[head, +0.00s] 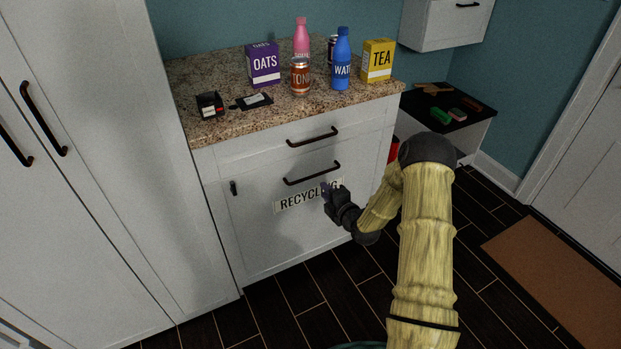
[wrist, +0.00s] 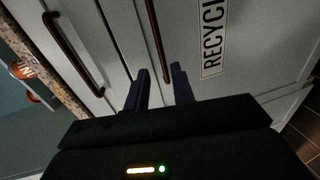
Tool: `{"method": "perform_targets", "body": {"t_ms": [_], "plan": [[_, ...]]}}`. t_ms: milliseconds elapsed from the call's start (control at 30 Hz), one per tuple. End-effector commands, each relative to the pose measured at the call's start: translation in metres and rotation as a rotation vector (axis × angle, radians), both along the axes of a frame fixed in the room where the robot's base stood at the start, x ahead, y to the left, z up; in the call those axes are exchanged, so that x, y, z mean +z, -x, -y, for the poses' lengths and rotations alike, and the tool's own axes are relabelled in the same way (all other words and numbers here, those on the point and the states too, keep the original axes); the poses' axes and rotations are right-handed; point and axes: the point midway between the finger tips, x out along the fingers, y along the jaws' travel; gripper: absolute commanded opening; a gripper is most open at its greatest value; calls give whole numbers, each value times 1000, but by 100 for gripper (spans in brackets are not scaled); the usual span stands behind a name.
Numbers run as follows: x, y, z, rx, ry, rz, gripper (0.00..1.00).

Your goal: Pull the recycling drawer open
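The recycling drawer front (head: 262,230) is the tall lower panel of the white cabinet, and it looks flush with the cabinet. Its dark bar handle (head: 312,174) runs above a "RECYCLING" label (head: 292,202). In the wrist view the handle (wrist: 155,35) runs down to between my finger tips, and the label (wrist: 213,40) is to the right. My gripper (head: 328,188) is just below the handle's right part, covering some of the label. In the wrist view my gripper (wrist: 160,75) has its two fingers apart. Whether they reach around the bar is unclear.
An upper drawer handle (head: 312,137) sits just above. The granite counter (head: 225,125) holds an oats box (head: 263,65), bottles, cans and a tea box (head: 378,62). A tall white cabinet (head: 110,150) stands left. Dark floor (head: 300,295) lies clear in front.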

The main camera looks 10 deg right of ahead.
Motion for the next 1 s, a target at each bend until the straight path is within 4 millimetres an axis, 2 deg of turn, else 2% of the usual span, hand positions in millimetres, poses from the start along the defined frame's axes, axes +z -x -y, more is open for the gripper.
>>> {"method": "perform_targets", "body": {"t_ms": [300, 600, 800, 1000], "plan": [[-11, -49, -16, 0, -1, 2, 25], [-20, -89, -29, 1, 0, 1, 25], [-23, -103, -34, 0, -1, 0, 25], [-23, -105, -34, 0, -1, -1, 25]]}}
